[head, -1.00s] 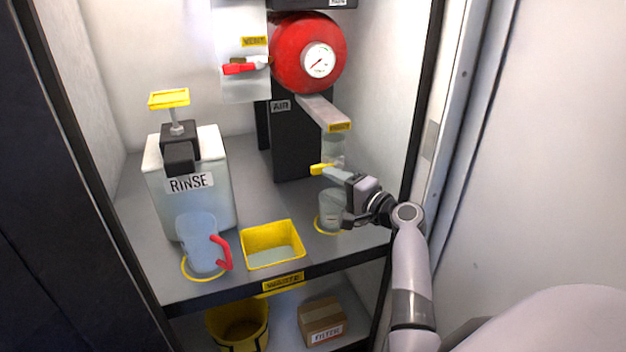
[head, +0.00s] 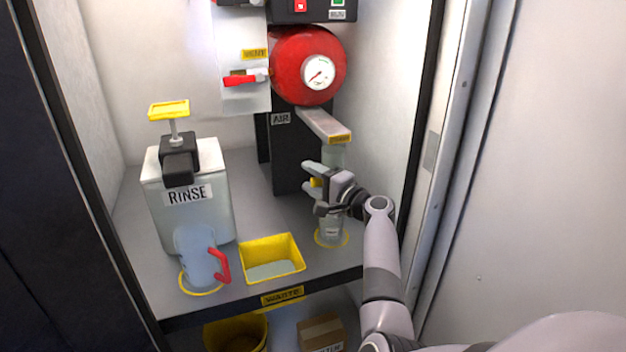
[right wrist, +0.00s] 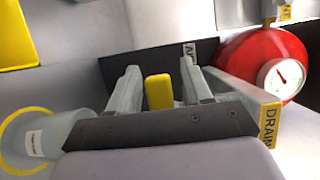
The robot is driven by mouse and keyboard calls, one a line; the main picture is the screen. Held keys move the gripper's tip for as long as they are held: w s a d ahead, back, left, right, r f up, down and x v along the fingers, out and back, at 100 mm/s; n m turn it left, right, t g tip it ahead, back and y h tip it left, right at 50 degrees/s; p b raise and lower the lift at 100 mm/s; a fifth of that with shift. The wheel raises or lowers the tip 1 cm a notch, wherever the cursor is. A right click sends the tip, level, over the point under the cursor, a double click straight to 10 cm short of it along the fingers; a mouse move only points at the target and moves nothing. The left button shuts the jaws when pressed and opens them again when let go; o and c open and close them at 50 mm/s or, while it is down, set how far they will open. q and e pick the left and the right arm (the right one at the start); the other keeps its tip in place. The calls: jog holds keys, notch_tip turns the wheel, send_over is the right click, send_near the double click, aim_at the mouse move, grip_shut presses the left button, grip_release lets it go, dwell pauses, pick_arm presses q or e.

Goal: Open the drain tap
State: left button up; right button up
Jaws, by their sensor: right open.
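The drain tap's yellow handle (head: 315,182) is below the bracket with the yellow drain label (head: 340,139). In the right wrist view the handle (right wrist: 158,91) stands between the two fingers of my right gripper (right wrist: 158,70), with a visible gap on each side. My right gripper (head: 311,178) is open around the handle in the head view; its hand hides most of the tap body. A clear container (head: 331,231) stands in a yellow ring below the tap; it also shows in the right wrist view (right wrist: 38,140). My left gripper is in neither view.
A red tank (head: 298,62) with a gauge is above. A yellow waste tray (head: 258,248), a clear jug (head: 200,262) with red handle and the rinse dispenser (head: 205,215) stand left. The cabinet's right wall (head: 385,120) is close to my right arm.

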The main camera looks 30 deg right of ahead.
grip_shut()
